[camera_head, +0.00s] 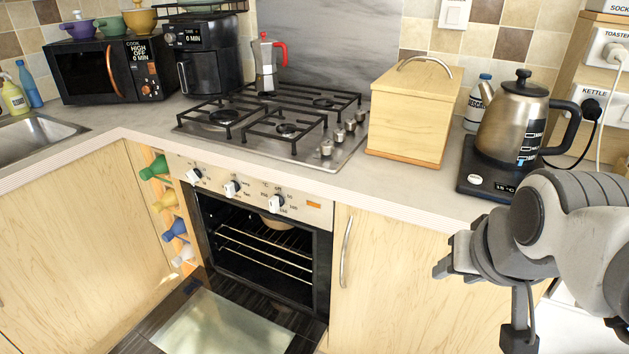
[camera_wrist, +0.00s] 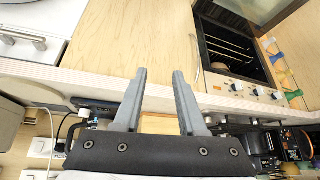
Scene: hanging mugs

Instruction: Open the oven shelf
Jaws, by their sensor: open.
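The oven (camera_head: 315,262) is built in under the hob, and its door (camera_head: 225,325) is folded down open. Wire shelves (camera_head: 260,262) run across the dark cavity; they look pushed in. A light round dish (camera_head: 277,224) sits high inside, partly hidden by the control panel. In the wrist view the oven cavity (camera_wrist: 250,65) and shelf bars (camera_wrist: 228,47) show at upper right. My gripper (camera_wrist: 160,73) is open and empty over the cupboard front and worktop edge, apart from the oven. In the head view my arm is at the right, well away from the shelves.
A cupboard door with a curved handle (camera_head: 346,252) is right of the oven. Above are the hob (camera_head: 285,128), a wooden bread bin (camera_head: 410,112) and a kettle (camera_head: 512,120). The space before the cupboard is clear.

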